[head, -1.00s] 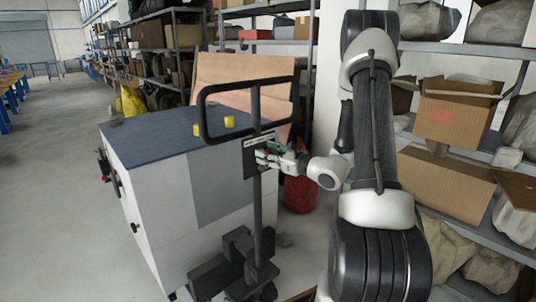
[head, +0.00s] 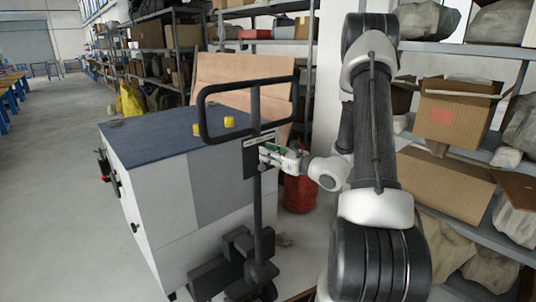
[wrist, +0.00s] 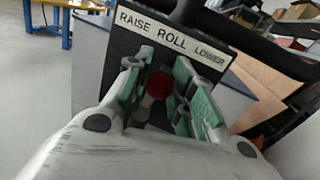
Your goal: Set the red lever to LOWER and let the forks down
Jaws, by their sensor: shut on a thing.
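The red lever knob (wrist: 159,84) shows in the wrist view between my two green-padded fingers, below a label plate (wrist: 172,35) reading RAISE, ROLL, LOWER. The knob sits roughly under the word ROLL. My gripper (wrist: 162,90) is shut on the red lever; the fingers hide part of its stem. In the head view my gripper (head: 268,158) is at the dark control plate (head: 251,163) on the pallet truck's upright handle (head: 257,205). The lever itself cannot be made out there. The forks are not clearly visible.
A grey cabinet with a dark top (head: 160,135) stands close behind and left of the handle. A red container (head: 299,193) stands on the floor behind my gripper. Shelves with cardboard boxes (head: 455,115) are at right. Open floor (head: 60,190) lies at left.

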